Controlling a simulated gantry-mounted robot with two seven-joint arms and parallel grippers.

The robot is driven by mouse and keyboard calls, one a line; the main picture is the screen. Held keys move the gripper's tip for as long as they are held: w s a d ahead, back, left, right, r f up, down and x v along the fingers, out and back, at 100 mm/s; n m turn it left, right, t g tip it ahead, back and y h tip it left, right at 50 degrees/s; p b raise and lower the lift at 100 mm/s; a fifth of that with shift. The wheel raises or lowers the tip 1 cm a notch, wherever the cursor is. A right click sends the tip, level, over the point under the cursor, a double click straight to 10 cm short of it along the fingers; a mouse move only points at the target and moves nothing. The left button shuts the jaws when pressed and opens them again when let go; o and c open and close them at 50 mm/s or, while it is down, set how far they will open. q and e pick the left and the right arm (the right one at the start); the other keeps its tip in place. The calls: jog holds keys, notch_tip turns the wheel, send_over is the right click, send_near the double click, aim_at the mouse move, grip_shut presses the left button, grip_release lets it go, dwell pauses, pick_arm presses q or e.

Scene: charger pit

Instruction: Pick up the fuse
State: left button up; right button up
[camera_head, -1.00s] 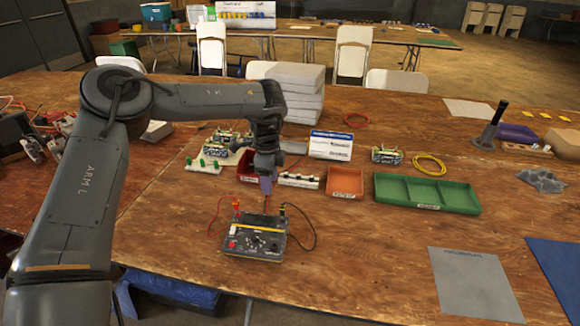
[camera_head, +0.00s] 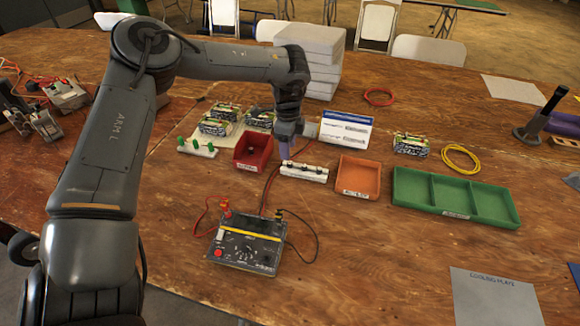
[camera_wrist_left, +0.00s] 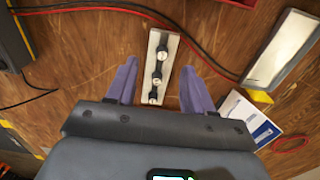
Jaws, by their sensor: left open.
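A pale strip-shaped holder (camera_head: 304,172) lies on the wooden table, with several small dark parts along its top. In the left wrist view the holder (camera_wrist_left: 150,91) shows a row of dark cylinder-like parts (camera_wrist_left: 157,78); I cannot tell which is the fuse. My left gripper (camera_head: 284,153) points down just above the holder's left end in the head view. In the left wrist view its two purple fingers (camera_wrist_left: 159,72) stand apart, one on each side of the holder, with nothing gripped. My right gripper is not in view.
A red bin (camera_head: 253,152) is left of the holder, an orange tray (camera_head: 358,178) right of it, and a green divided tray (camera_head: 456,197) beyond. A multimeter (camera_head: 247,243) with red and black leads stands in front. A white card (camera_head: 345,131) stands behind.

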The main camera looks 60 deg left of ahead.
aim_at(290, 162)
pick_arm(q)
jog(key=shift+w+f+b, duration=0.15)
jog(key=shift+f+b, duration=0.35)
jog(key=shift+f, duration=0.75)
jog(key=shift+w+f+b, duration=0.15)
jog(key=shift+f+b, duration=0.7)
jog(key=shift+f, duration=1.05)
jog(key=c, duration=0.9)
